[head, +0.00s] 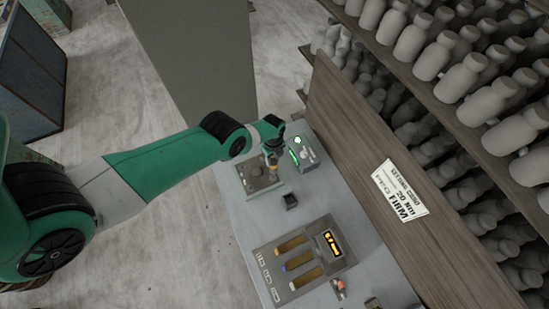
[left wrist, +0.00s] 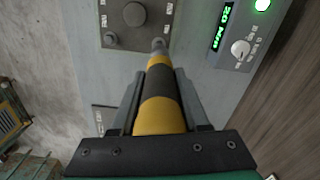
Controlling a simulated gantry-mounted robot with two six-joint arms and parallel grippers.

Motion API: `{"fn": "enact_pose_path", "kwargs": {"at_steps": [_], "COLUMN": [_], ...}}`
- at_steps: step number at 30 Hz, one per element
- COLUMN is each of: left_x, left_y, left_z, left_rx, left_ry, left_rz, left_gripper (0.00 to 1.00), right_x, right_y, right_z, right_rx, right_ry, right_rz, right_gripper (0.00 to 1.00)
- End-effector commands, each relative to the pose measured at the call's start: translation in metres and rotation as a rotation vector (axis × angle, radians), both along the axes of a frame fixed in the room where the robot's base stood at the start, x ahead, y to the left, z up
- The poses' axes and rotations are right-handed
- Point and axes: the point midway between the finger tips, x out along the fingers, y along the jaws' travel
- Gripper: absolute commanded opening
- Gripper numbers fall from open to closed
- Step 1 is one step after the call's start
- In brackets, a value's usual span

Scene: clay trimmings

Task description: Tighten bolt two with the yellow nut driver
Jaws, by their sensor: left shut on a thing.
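My left gripper (head: 272,150) is shut on the yellow nut driver, which has a black band around its handle. In the left wrist view the gripper (left wrist: 162,95) holds the driver (left wrist: 161,116) between its two fingers, with the shaft pointing away. The driver's tip is over or at a bolt position (left wrist: 158,43) on the dark plate; I cannot tell whether it touches. The plate (left wrist: 182,8) also carries a round central boss (left wrist: 134,14) and another bolt (left wrist: 109,38). In the head view the plate (head: 262,184) lies under the gripper. Bolt numbers are not readable. My right gripper is out of view.
A setting box (head: 306,152) with a green light stands beside the plate; its display (left wrist: 223,27) reads about 20 Nm. A wooden board (head: 365,165) with a "20 Nm FIRM" card borders the right.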

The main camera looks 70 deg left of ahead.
Motion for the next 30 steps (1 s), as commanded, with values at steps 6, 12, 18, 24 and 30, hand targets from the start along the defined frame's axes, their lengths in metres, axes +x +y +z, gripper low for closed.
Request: {"fn": "enact_pose_path", "kwargs": {"at_steps": [6,12,18,24,30], "left_x": [0.0,0.0,0.0,0.0,0.0], "left_y": [0.0,0.0,0.0,0.0,0.0], "left_z": [0.0,-0.001,-0.011,-0.029,-0.047], "left_rx": [0.0,0.0,0.0,0.0,0.0], "left_ry": [0.0,0.0,-0.001,-0.001,-0.001], "left_rz": [0.0,0.0,0.0,0.0,0.0], "left_gripper": [0.0,0.0,0.0,0.0,0.0], "right_x": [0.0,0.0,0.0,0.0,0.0], "right_y": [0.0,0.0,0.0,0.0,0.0], "right_z": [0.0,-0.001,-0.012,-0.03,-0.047], "right_rx": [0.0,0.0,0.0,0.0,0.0], "right_ry": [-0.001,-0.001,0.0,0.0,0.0], "right_rz": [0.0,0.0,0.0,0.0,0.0], "right_gripper": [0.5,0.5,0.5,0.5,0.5]}}
